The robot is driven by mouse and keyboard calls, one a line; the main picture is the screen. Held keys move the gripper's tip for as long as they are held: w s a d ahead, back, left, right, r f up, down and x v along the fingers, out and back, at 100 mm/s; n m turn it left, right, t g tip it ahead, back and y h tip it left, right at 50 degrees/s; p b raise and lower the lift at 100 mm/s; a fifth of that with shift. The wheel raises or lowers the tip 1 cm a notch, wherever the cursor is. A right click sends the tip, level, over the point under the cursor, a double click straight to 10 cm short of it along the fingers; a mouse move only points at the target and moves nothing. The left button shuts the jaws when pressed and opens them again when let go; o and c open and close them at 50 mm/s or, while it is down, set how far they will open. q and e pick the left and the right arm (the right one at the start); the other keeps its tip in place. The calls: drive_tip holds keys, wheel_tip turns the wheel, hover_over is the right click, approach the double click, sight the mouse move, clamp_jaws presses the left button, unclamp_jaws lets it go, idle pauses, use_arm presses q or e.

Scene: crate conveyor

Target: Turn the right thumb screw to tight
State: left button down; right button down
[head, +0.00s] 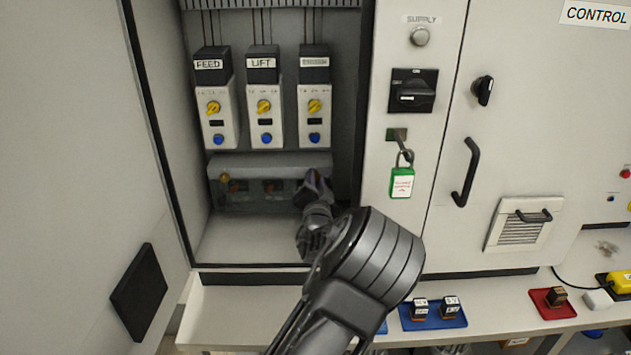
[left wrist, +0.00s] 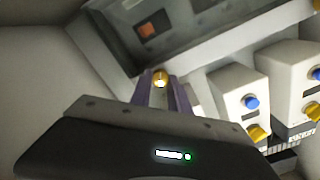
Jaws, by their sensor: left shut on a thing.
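My left gripper (head: 318,183) reaches into the open cabinet at the right end of the grey cover (head: 265,163) below the three modules. In the left wrist view its two purple fingers (left wrist: 161,92) are shut on a brass thumb screw (left wrist: 160,77), whose round head shows between the tips. In the head view my gripper hides this right thumb screw. The left thumb screw (head: 224,177) shows at the cover's other end. Whether the right screw is tight cannot be seen. My right gripper is not in view.
The FEED (head: 214,105), LIFT (head: 264,105) and a third module (head: 314,105) stand just above the cover. The open cabinet door (head: 90,150) is at left. A green padlock tag (head: 402,183) hangs right of the opening. A blue tray (head: 433,315) lies on the ledge below.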

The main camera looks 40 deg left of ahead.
use_arm(q)
drive_tip(key=shift+f+m+b, duration=0.15)
drive_tip(key=shift+m+b, duration=2.4)
drive_tip(key=shift+m, duration=5.1)
drive_tip(key=shift+f+m+b, duration=0.15)
drive_tip(key=shift+m+b, duration=2.4)
drive_tip(key=shift+m, duration=5.1)
drive_tip(key=c, duration=1.2)
unclamp_jaws()
drive_tip(key=shift+r, duration=0.1)
drive_tip(key=shift+c, duration=0.2)
